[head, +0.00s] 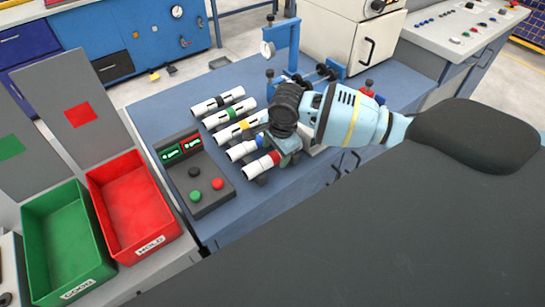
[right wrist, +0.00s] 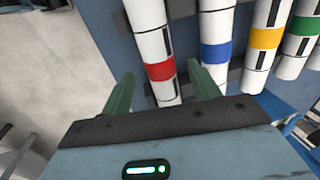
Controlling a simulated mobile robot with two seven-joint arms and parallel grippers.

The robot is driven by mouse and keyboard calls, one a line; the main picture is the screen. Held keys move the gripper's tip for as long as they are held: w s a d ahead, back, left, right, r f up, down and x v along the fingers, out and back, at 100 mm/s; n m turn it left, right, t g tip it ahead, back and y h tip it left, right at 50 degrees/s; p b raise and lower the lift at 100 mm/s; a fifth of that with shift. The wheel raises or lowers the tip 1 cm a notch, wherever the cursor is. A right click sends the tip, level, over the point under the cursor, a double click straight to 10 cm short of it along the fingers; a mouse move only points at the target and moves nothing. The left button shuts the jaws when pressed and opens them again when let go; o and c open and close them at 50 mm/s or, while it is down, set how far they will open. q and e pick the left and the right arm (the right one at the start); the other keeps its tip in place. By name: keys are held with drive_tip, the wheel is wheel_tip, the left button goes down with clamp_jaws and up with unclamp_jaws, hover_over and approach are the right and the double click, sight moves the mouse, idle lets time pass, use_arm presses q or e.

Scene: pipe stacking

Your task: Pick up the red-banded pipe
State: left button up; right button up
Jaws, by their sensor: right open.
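The red-banded pipe (head: 257,166) is white and lies nearest the front in a row of pipes on the blue bench. In the right wrist view the red-banded pipe (right wrist: 150,38) runs between the fingers of my right gripper (right wrist: 160,70), one finger on each side of it. The right gripper also shows in the head view (head: 287,156), at the right end of this pipe. It is open; I cannot tell whether either finger touches the pipe. My arm hides the pipe's far right end. My left gripper is not in view.
The blue-banded pipe (right wrist: 214,45) lies close beside the right finger. Yellow-banded (head: 228,133), green-banded (head: 221,117) and black-banded (head: 209,107) pipes lie farther back. A button box (head: 205,190), a red bin (head: 128,199) and a green bin (head: 62,233) stand to the left.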

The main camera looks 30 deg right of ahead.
drive_tip(key=shift+w+f, duration=0.25)
drive_tip(key=shift+f, duration=1)
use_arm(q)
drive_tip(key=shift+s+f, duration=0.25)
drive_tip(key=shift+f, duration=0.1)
use_arm(e)
drive_tip(key=shift+r, duration=0.1)
drive_tip(key=c, duration=1.1)
drive_tip(key=shift+r, duration=0.1)
